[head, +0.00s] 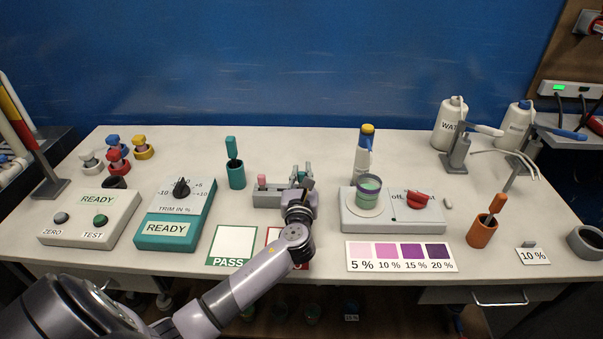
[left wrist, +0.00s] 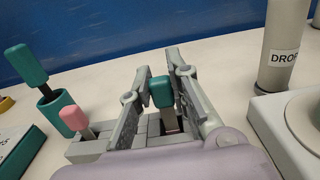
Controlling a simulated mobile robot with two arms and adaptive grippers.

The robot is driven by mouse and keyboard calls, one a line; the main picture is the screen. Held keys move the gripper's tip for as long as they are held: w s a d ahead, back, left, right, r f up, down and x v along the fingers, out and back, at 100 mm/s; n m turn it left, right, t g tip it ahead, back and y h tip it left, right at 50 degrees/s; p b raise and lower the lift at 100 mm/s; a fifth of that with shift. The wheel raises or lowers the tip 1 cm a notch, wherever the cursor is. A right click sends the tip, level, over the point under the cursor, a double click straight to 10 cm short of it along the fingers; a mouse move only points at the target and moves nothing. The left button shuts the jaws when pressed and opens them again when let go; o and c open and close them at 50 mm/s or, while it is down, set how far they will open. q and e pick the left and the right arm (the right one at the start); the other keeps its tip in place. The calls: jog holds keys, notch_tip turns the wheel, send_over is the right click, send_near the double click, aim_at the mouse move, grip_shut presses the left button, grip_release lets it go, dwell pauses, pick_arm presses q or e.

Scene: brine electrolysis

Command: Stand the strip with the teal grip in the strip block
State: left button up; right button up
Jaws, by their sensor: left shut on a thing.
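The strip with the teal grip (left wrist: 162,92) stands about upright between the two fingers of my left gripper (left wrist: 158,88) in the left wrist view. The gripper is shut on it. The strip's pale lower part goes down toward a dark slot of the grey strip block (left wrist: 88,150); how deep it sits is hard to tell. In the head view my left gripper (head: 299,188) is over the right part of the strip block (head: 266,199). A strip with a pink grip (left wrist: 74,118) stands in the block's left part. My right gripper is not in view.
A teal cup (head: 237,178) holding a teal-handled tool stands behind and left of the block. A dropper bottle (head: 364,158) and a grey device (head: 360,219) stand to the right. Two printed squares, one a green PASS square (head: 230,243), lie in front.

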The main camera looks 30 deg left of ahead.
pick_arm(q)
jog(key=o, duration=0.8)
jog(key=shift+o, duration=0.6)
jog(key=v, duration=1.2)
jog(key=shift+s, duration=0.1)
